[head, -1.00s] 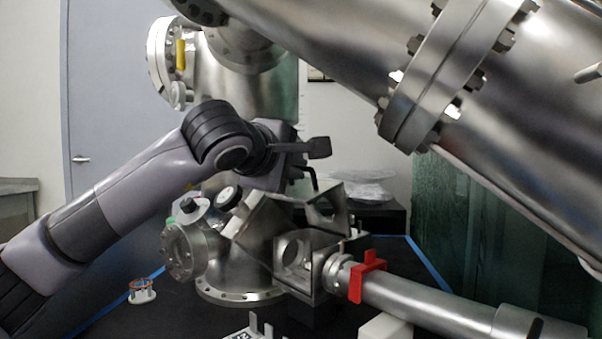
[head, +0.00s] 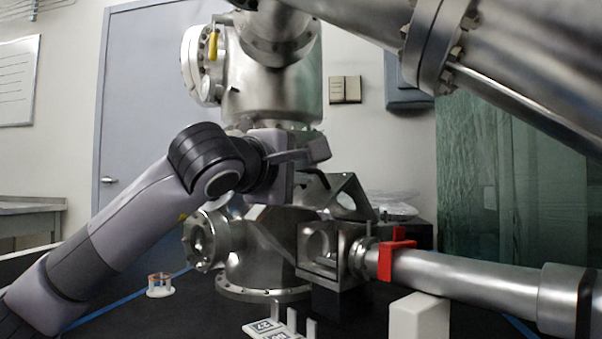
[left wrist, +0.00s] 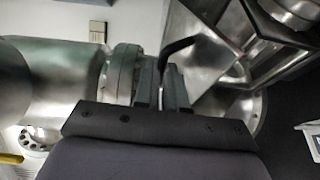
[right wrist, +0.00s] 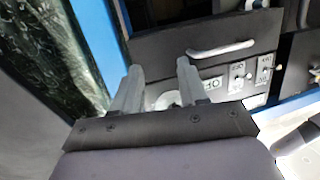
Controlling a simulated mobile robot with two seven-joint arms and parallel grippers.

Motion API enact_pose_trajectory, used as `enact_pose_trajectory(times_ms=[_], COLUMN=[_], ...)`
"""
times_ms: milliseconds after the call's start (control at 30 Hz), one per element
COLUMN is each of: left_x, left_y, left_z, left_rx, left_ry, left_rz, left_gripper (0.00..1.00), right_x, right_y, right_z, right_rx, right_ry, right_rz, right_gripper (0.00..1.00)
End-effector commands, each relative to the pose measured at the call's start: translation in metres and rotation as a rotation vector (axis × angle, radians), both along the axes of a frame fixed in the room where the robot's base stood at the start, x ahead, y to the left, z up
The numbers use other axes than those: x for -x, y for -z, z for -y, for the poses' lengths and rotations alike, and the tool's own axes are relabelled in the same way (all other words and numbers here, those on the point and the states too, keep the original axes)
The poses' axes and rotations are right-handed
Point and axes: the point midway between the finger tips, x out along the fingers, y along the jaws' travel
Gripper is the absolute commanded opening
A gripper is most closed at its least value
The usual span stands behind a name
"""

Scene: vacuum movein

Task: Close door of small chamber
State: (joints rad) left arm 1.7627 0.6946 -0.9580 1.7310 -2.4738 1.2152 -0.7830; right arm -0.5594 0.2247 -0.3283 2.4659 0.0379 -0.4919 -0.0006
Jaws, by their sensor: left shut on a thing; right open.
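The small chamber (head: 312,262) is a metal box with a round port, at the middle of the head view. Its angular metal door (head: 366,196) stands raised and open above the box. It also shows at the upper right of the left wrist view (left wrist: 232,35). A black bent handle (head: 318,178) rises by the door. My left gripper (left wrist: 160,78) is above the chamber, its fingers close together on the handle; the exact contact is partly hidden. My right gripper (right wrist: 158,85) is open and empty in the right wrist view, away from the chamber.
A tube with a red clamp (head: 398,258) runs right from the chamber. A white block (head: 418,318) and numbered pieces (head: 268,327) stand in front. A small white holder (head: 160,287) sits left. Large steel pipes cross the upper right. A drawer-like panel (right wrist: 215,45) faces my right gripper.

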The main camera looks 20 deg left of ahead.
Motion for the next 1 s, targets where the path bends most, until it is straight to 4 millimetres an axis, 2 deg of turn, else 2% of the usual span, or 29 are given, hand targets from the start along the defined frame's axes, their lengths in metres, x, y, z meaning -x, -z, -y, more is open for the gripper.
enact_pose_trajectory(times_ms=[33,500,533,600,1000], left_x=[-0.0026,-0.0021,-0.0021,-0.0021,-0.0019], left_y=[0.0104,0.0105,0.0105,0.0104,0.0081], left_z=[0.0037,0.0039,0.0039,0.0037,0.0018], left_rx=[-0.009,-0.009,-0.009,-0.008,-0.005], left_ry=[0.006,0.008,0.008,0.007,0.004], left_rz=[-0.02,-0.02,-0.02,-0.019,-0.016], left_gripper=[0.0,0.0,0.17,0.36,0.36], right_x=[0.0002,0.0002,0.0003,0.0003,0.0003], right_y=[0.0008,-0.0006,-0.0006,-0.0006,-0.0004], right_z=[0.0004,0.001,0.0009,0.0009,0.0009], right_rx=[0.002,0.005,0.005,0.005,0.005], right_ry=[0.0,0.002,0.002,0.002,0.002], right_rz=[0.003,0.01,0.01,0.01,0.007], right_gripper=[0.43,0.43,0.43,0.43,0.43])
